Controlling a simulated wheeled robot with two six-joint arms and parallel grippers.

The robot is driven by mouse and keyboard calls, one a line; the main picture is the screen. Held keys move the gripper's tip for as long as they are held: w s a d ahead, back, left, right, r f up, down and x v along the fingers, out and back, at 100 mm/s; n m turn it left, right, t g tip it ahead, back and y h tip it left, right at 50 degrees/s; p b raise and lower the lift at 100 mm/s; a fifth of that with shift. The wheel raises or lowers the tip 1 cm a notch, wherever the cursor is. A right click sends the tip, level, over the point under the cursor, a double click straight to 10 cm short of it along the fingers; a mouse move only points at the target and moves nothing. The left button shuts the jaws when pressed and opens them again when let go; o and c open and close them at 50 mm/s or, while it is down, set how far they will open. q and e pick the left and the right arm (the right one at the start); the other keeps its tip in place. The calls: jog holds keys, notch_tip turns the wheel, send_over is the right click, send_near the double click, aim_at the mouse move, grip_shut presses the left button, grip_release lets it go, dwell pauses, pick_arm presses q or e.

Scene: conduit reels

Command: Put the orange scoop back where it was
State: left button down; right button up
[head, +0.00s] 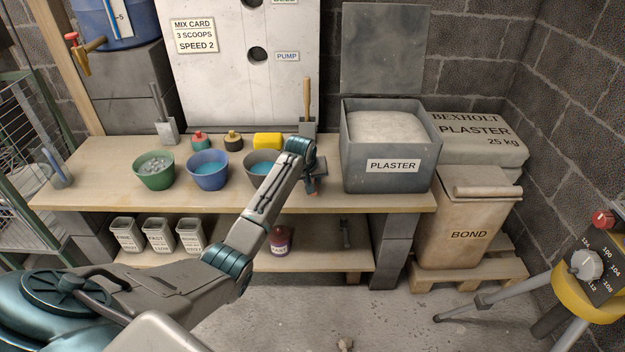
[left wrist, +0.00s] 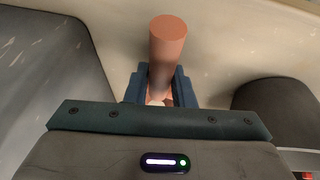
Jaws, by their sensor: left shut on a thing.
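In the left wrist view the gripper (left wrist: 160,92) is shut on an orange, round handle that I take for the orange scoop (left wrist: 168,38). The handle's end points toward the top of that view. The scoop's lower part is hidden by the gripper, and in the head view my forearm and wrist cover most of it. I cannot tell whether it touches the bench. My right gripper is not in view.
The open plaster bin (head: 389,177) stands at the bench's right end. A green bowl (head: 154,181) and a blue bowl (head: 207,181) stand left of the grey one. A wooden-handled tool (head: 306,95) stands upright behind my wrist. The bench front (head: 375,202) is clear.

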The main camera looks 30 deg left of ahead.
pick_arm(q)
jog(key=c, duration=1.2)
grip_release()
jog(key=shift+f, duration=0.1)
jog(key=shift+c, duration=0.2)
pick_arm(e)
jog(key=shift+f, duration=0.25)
